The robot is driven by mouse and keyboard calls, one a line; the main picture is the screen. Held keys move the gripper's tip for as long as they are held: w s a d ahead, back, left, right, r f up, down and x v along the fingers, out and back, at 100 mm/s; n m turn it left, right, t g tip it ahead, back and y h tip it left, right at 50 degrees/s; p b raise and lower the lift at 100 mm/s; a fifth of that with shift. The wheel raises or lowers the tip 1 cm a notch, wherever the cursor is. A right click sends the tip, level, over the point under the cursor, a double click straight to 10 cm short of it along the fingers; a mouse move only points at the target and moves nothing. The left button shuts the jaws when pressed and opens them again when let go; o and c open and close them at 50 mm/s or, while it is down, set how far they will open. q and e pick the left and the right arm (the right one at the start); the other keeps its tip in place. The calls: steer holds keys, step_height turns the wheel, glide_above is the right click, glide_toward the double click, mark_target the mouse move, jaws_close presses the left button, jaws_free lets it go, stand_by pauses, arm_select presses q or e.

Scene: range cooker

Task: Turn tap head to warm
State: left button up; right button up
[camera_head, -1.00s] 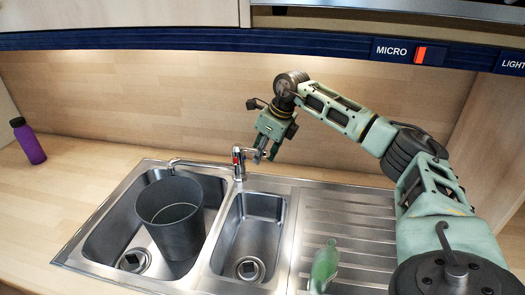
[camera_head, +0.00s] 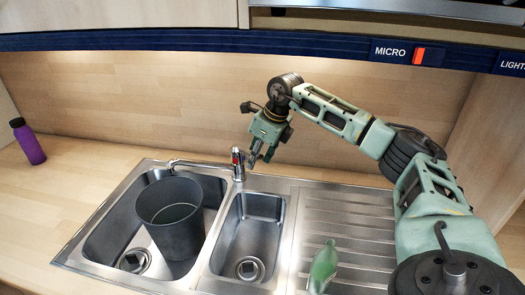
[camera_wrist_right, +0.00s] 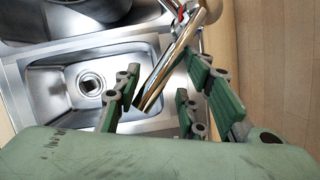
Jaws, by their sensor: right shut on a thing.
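The chrome tap (camera_head: 238,172) stands at the back edge of the sink, between the two basins, with its spout (camera_head: 200,165) reaching left over the large basin. The tap head (camera_head: 237,155) has a red mark on it. My right gripper (camera_head: 259,155) is just right of the tap head. In the right wrist view, the tap head's chrome lever (camera_wrist_right: 172,62) runs between the green fingers of my right gripper (camera_wrist_right: 165,98), which is shut on it. The exact contact is hard to see. My left gripper is not in view.
A dark bucket (camera_head: 177,222) stands in the large left basin (camera_head: 122,222). The small basin (camera_head: 242,232) is empty. A purple bottle (camera_head: 30,145) stands far left. The wooden wall (camera_head: 180,100) is close behind the tap.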

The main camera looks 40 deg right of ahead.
steer(key=shift+o, duration=0.6)
steer(key=shift+a, duration=0.9)
steer(key=shift+o, duration=0.4)
steer(key=shift+w+a, duration=0.1)
steer(key=shift+a, duration=0.05)
steer(key=o, duration=0.9)
steer(key=shift+w+a, duration=0.2)
steer(key=shift+a, duration=0.05)
steer(key=p+v, duration=0.1)
steer(key=v, duration=0.1)
steer(key=p+v, duration=0.3)
steer(key=v, duration=0.1)
steer(key=shift+s+d+r, duration=0.25)
steer(key=shift+d+r, duration=0.05)
steer(key=shift+d, duration=0.1)
steer(key=shift+s+r, duration=0.15)
steer(key=shift+r, duration=0.05)
